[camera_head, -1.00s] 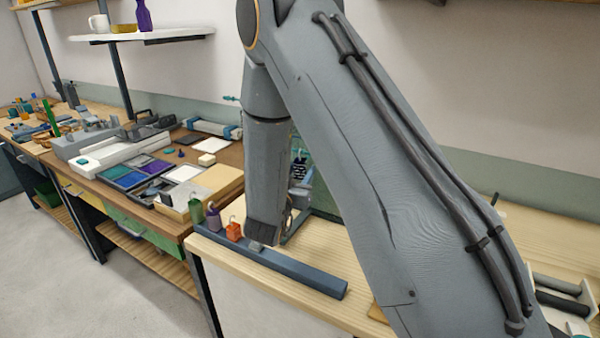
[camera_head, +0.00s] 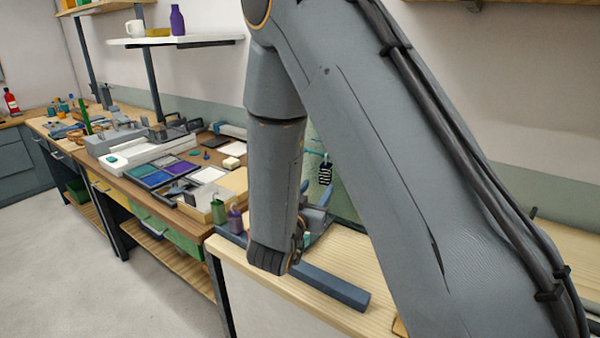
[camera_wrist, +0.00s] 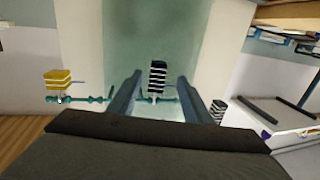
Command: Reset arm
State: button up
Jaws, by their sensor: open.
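My gripper (camera_wrist: 158,78) shows in the wrist view as two blue-grey fingers spread apart, with nothing held between them. Beyond the fingers, a black-and-white striped block (camera_wrist: 157,76) stands by a teal glass rod (camera_wrist: 85,100), against a green panel (camera_wrist: 185,35). A yellow striped block (camera_wrist: 58,78) is by the rod's left part. In the head view my forearm hides most of the gripper; part of it shows near the green panel. The striped block (camera_head: 325,174) also shows there, above the gripper.
A dark blue bar (camera_head: 335,288) lies along the front of the pale wooden bench (camera_head: 375,320). A green weight (camera_head: 219,209) and a purple weight (camera_head: 235,221) stand at its left end. A cluttered bench continues left, below a white shelf (camera_head: 200,40). Open floor lies in front.

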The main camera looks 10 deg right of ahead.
jog(key=shift+w+f+y, duration=0.25)
jog(key=shift+w+y, duration=0.05)
jog(key=shift+y, duration=0.3)
jog(key=s+a+f+n+g+y, duration=0.35)
jog(key=s+f+g+y, duration=0.2)
jog(key=y, duration=0.25)
jog(key=s+d+n+g, duration=0.1)
jog(key=s+d+g, duration=0.2)
jog(key=s, duration=0.6)
jog(key=s+d+n+g, duration=0.2)
jog(key=s+g, duration=0.3)
jog(key=s, duration=0.5)
jog(key=shift+d+r+b, duration=0.4)
